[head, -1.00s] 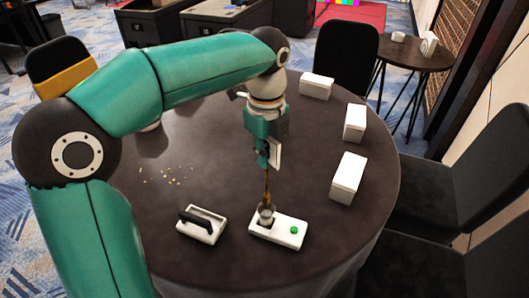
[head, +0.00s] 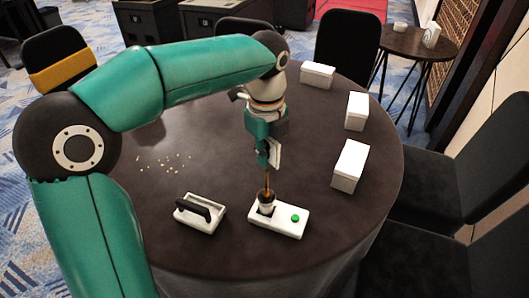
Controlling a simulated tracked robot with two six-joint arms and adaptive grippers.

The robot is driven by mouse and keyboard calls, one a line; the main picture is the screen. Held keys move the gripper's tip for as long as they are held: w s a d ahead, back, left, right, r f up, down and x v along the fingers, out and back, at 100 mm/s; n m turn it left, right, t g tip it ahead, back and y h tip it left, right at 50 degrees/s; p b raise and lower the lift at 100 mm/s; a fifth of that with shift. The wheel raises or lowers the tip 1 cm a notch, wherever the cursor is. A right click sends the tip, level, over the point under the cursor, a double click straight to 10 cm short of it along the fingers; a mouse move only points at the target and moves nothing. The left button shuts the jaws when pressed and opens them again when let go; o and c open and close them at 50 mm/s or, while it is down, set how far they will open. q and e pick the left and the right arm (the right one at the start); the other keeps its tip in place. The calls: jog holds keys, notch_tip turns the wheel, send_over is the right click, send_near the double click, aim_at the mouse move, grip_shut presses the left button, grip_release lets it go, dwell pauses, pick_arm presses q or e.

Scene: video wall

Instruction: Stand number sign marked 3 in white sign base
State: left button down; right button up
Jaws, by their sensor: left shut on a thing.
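My left gripper (head: 264,160) points down over the table and is shut on a thin sign, seen as a white panel (head: 276,153) nearly edge-on. No number can be read on it. A thin brownish stem (head: 267,183) runs down below the fingers to a small dark-topped piece (head: 267,198) at the left part of the white base (head: 284,229). The base lies flat and has a green round spot on its right and a dark recess at its left. I cannot tell whether the stem's foot is inside the recess or just above it. My right gripper is not in view.
A white holder with a black handle (head: 200,214) stands left of the base. Small pale bits (head: 170,164) lie scattered on the dark round table (head: 210,140). White boxes (head: 350,165) line the right side. Black chairs (head: 420,180) surround the table.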

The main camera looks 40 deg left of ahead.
pick_arm(q)
jog(key=shift+f, duration=0.15)
dwell(0.4)
jog(key=shift+f+b, duration=1.35)
jog(key=shift+f, duration=0.7)
jog(key=c, duration=1.2)
grip_release()
notch_tip(320, 180, up, 11)
jog(key=shift+w+f, duration=0.1)
jog(key=shift+r, duration=0.6)
